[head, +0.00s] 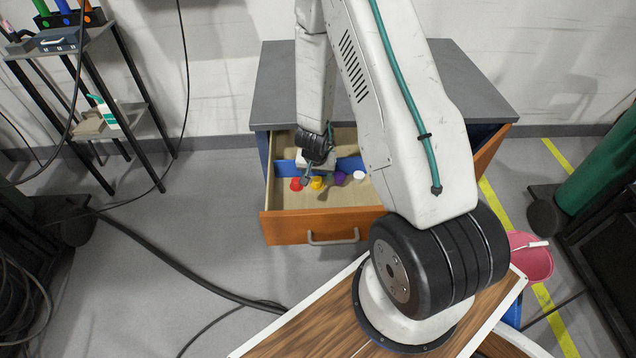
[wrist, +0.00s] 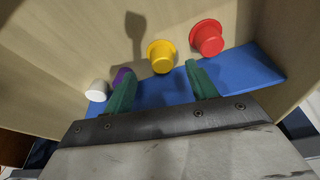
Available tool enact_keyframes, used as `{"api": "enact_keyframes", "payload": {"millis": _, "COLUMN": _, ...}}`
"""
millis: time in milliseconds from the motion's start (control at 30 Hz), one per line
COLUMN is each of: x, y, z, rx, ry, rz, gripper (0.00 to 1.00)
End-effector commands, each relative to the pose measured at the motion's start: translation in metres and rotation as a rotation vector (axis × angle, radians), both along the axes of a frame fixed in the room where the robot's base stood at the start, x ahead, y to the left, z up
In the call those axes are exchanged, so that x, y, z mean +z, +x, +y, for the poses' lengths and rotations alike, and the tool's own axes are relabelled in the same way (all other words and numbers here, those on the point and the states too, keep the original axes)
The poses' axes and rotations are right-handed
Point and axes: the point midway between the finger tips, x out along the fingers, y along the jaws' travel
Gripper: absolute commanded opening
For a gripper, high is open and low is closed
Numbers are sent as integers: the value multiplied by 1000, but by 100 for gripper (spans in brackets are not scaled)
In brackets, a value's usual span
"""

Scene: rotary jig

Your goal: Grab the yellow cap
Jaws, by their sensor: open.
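The yellow cap (wrist: 161,57) sits in the open drawer, beside a blue strip (wrist: 155,99). In the head view the yellow cap (head: 316,183) lies between the red and purple caps. My gripper (wrist: 163,85) is open, with its two green fingers spread. The yellow cap shows between and just beyond the fingertips, and I cannot tell whether either touches it. The left finger partly covers the purple cap (wrist: 119,76). In the head view my gripper (head: 309,176) is over the drawer, partly hidden by my wrist.
A red cap (wrist: 207,38) is close to the right finger, and a white cap (wrist: 97,90) is at the left. The drawer's wooden front (head: 285,228) and side walls bound the space. The grey cabinet top (head: 280,85) overhangs behind.

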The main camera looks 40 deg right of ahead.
Motion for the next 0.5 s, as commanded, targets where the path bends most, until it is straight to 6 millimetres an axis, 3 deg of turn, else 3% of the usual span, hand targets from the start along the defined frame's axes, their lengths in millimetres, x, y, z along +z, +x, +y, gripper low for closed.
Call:
{"api": "enact_keyframes", "payload": {"millis": 300, "x": -40, "y": 10, "z": -8, "rx": 1, "ry": 1, "rz": 1, "gripper": 57}}
{"api": "enact_keyframes", "payload": {"millis": 500, "x": -45, "y": 11, "z": -9, "rx": 1, "ry": 1, "rz": 0, "gripper": 57}}
